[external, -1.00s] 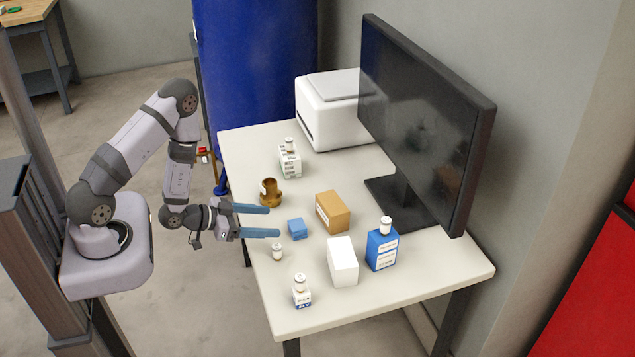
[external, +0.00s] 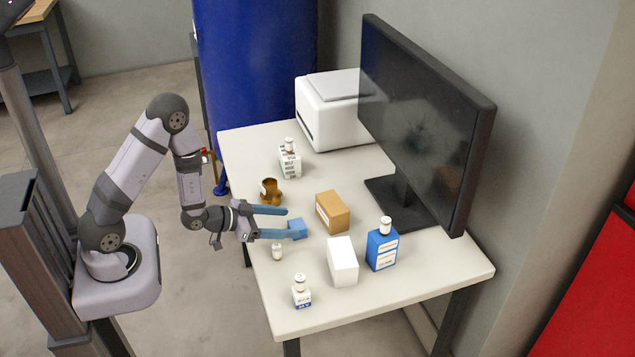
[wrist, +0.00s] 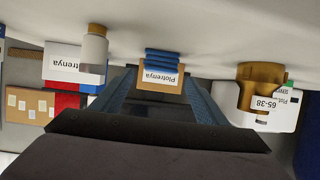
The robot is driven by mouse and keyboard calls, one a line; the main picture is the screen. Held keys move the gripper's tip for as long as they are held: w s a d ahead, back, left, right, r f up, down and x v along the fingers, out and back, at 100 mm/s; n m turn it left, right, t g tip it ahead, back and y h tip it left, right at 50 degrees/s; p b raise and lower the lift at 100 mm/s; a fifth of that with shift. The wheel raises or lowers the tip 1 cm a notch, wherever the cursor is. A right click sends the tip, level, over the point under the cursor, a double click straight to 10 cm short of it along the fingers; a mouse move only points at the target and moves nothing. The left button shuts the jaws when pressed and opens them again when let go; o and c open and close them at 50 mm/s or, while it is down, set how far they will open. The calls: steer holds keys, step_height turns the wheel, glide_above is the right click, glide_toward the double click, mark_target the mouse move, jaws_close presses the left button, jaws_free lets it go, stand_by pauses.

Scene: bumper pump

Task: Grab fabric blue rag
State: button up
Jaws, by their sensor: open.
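The blue rag (external: 297,225) is a small folded stack lying on the white table, left of the tan box. In the wrist view, which looks upside down, the folded blue rag (wrist: 162,58) sits ahead between the two fingers. My gripper (external: 292,221) is open, with its long blue fingers reaching over the table at the rag. The near finger overlaps the lower part of the rag in the external view. I cannot tell whether either finger touches it.
A tan box (external: 332,212) stands just beyond the rag. A brass fitting (external: 270,191) is beside the far finger, and a small white bottle (external: 277,252) is near the close finger. A white box (external: 342,261), blue box (external: 382,250) and monitor (external: 425,120) stand farther right.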

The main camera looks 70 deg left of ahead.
mark_target(296, 226)
steer(key=shift+w+f+b, duration=0.15)
steer(key=shift+f+b, duration=0.05)
steer(key=shift+b, duration=0.4)
steer(key=shift+w+f+b, duration=0.2)
steer(key=shift+b, duration=0.9)
steer(key=shift+w+f+b, duration=0.1)
steer(key=shift+w+b, duration=0.05)
steer(key=shift+b, duration=0.9)
steer(key=shift+b, duration=1.25)
steer(key=shift+x, duration=1.85)
steer(key=c, duration=1.1)
